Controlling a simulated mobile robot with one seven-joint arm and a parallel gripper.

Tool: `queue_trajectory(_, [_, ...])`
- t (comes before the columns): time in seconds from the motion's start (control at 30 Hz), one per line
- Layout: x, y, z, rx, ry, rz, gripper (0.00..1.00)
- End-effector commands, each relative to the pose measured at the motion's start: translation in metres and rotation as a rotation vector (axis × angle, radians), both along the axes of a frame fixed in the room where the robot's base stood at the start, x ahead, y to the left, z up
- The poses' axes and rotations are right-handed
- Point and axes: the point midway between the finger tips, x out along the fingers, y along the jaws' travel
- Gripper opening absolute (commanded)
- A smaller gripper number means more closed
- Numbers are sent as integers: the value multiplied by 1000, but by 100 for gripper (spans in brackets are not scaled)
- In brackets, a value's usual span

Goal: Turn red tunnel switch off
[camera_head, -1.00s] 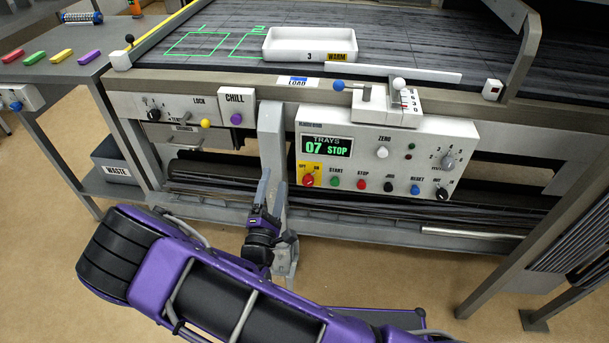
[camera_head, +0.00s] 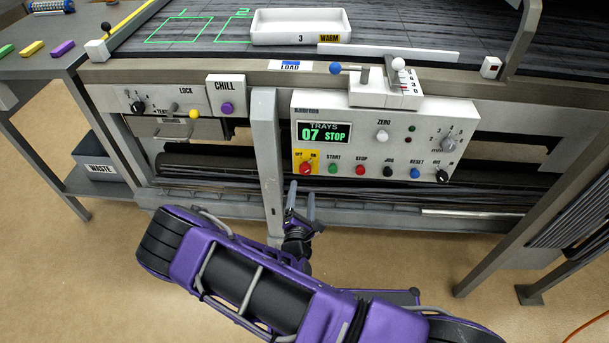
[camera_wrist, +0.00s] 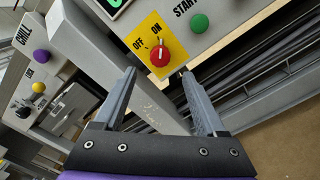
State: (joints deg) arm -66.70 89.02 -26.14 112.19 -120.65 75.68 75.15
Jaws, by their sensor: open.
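The red switch (camera_head: 305,168) is a round knob with a white pointer line on a yellow plate marked OFF and ON, at the lower left of the white control panel. It also shows in the wrist view (camera_wrist: 159,55), where the pointer line points up toward the ON label. My gripper (camera_head: 301,188) is below the switch, with its two fingers pointing up. In the wrist view my gripper (camera_wrist: 157,72) is open and empty, with the knob beyond and between its fingertips. The knob looks apart from both fingers.
The panel's display (camera_head: 325,133) reads TRAYS 07 STOP. A green START button (camera_head: 333,169) and a red STOP button (camera_head: 361,169) sit right of the switch. A grey upright post (camera_head: 267,165) stands just left of the panel, close to my gripper.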

Motion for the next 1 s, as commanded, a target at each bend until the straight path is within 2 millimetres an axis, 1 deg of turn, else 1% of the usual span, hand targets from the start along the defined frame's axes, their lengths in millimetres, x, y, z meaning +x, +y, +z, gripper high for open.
queue_trajectory(0.03, [12, -1, -1, 2, -2, -2, 74])
queue_trajectory(0.2, [46, -2, -1, 2, -2, -2, 74])
queue_trajectory(0.3, [61, -2, -1, 1, -1, -1, 74])
queue_trajectory(0.4, [71, -3, -1, 2, -1, -1, 74])
queue_trajectory(0.57, [79, -3, 0, 0, -1, 1, 74])
queue_trajectory(0.8, [79, -3, 0, 0, 0, 0, 74])
queue_trajectory(0.87, [79, -3, 0, 1, 0, 0, 64])
queue_trajectory(1.0, [79, -3, 0, 1, 0, 0, 39])
